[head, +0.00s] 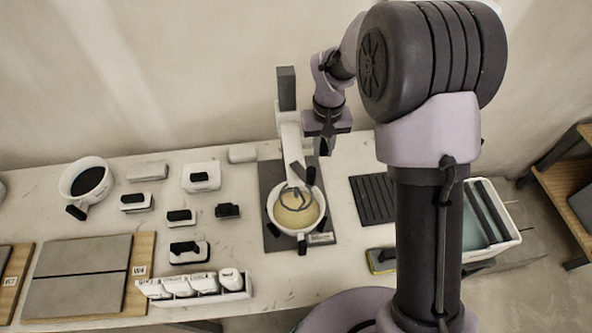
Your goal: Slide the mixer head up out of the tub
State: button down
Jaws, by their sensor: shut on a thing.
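The mixer stands on the worktop with a dark upright column (287,88) at the back. Its white mixer head (292,145) reaches forward over the tub, with the grey whisk (296,197) below it at the tub's mouth. The white tub (273,208) holds yellowish mix (300,217) and has dark handles. How deep the whisk sits in the mix is hard to tell. My gripper (325,148) is at the right side of the mixer head, shut on it. The exact contact is small and partly hidden by the gripper's own body.
A dark ribbed mat (372,200) and a white bin (506,216) lie to the right. A yellow-edged device (382,262) lies at the front. Several small blocks, a bowl of dark stuff (88,178) and grey tiles (78,275) are left. The wall is close behind.

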jog(key=shift+r+p, duration=2.8)
jog(key=shift+r, duration=1.1)
jog(key=c, duration=1.1)
grip_release()
notch_tip(320, 180, up, 7)
jog(key=p, duration=0.5)
